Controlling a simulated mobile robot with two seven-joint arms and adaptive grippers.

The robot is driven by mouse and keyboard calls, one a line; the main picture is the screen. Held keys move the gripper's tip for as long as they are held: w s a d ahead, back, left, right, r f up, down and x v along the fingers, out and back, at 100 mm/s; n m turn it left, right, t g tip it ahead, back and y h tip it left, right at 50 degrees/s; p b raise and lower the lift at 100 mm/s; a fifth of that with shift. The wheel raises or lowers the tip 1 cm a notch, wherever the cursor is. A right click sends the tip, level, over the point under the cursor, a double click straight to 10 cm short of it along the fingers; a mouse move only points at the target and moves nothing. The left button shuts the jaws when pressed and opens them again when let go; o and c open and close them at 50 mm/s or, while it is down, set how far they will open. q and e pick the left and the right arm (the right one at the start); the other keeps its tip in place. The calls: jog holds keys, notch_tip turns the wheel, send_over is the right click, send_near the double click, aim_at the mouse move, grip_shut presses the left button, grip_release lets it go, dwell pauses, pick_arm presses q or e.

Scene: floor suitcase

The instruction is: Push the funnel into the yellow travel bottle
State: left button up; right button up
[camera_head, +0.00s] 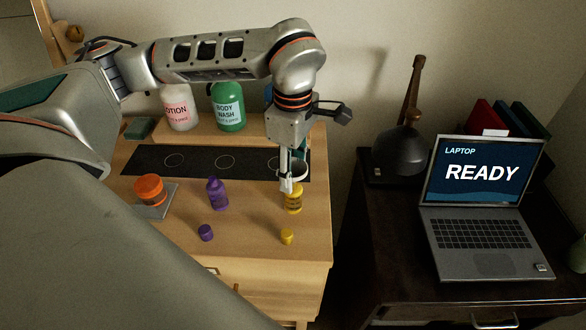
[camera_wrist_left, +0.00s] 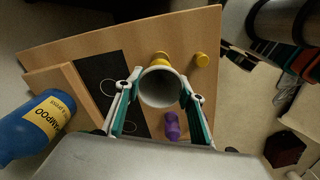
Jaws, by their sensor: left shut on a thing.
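My left gripper (camera_head: 290,184) is shut on a grey funnel (camera_head: 299,171), directly over the yellow travel bottle (camera_head: 294,203). In the left wrist view the gripper (camera_wrist_left: 158,104) has its fingers on either side of the funnel (camera_wrist_left: 160,88), whose wide mouth faces the camera. The yellow bottle (camera_wrist_left: 161,58) shows partly behind the funnel there. The bottle stands upright on the wooden top. The spout is hidden, so I cannot tell whether it is inside the bottle's neck. My right gripper is not in view.
A yellow cap (camera_head: 287,237), purple bottle (camera_head: 217,194), purple cap (camera_head: 206,232) and orange jar (camera_head: 150,189) stand nearby. A laptop (camera_head: 484,226) is right.

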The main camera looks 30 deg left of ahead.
pick_arm(q)
jog(key=o, duration=0.8)
notch_tip(320, 180, up, 12)
jog(key=shift+r, duration=0.1)
dwell(0.4)
